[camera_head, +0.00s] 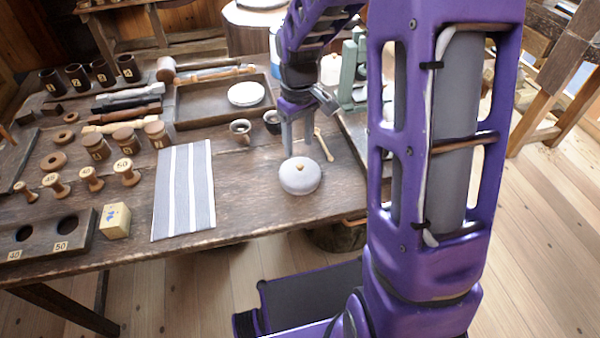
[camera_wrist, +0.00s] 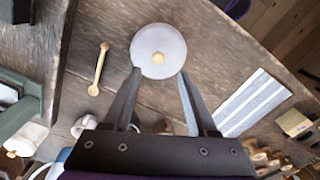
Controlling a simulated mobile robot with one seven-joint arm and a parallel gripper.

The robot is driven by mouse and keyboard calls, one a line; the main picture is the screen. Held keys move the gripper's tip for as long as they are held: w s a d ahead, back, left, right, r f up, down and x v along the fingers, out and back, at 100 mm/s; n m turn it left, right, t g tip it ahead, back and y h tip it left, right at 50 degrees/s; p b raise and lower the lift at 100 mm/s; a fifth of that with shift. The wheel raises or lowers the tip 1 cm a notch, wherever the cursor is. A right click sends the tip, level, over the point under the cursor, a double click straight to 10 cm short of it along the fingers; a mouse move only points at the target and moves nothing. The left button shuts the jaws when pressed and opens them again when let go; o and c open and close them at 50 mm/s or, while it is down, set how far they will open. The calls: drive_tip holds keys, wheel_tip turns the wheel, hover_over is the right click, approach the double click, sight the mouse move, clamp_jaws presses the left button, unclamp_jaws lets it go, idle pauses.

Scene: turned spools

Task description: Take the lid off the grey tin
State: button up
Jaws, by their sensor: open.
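The grey tin (camera_head: 300,177) stands on the workbench near its front edge, with its round grey lid on and a small wooden knob on top. In the wrist view the tin (camera_wrist: 150,38) shows from above, with the knob (camera_wrist: 158,58) near the lid's middle. My gripper (camera_head: 298,147) is open and empty, pointing down, just behind and above the tin in the head view. In the wrist view the fingertips of my gripper (camera_wrist: 158,73) appear on either side of the lid's near edge. I cannot tell their exact height above it.
A striped cloth (camera_head: 184,190) lies left of the tin. A wooden spoon (camera_head: 323,144) lies behind it to the right. Small cups (camera_head: 240,131) and a tray (camera_head: 195,117) with a white dish (camera_head: 246,94) stand behind. Spools and jars fill the left side.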

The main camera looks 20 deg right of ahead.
sight(300, 164)
wheel_tip(300, 164, down, 7)
drive_tip(key=shift+d+r+b, duration=0.1)
drive_tip(key=shift+d+b, duration=0.05)
drive_tip(key=shift+b, duration=0.6)
clamp_jaws()
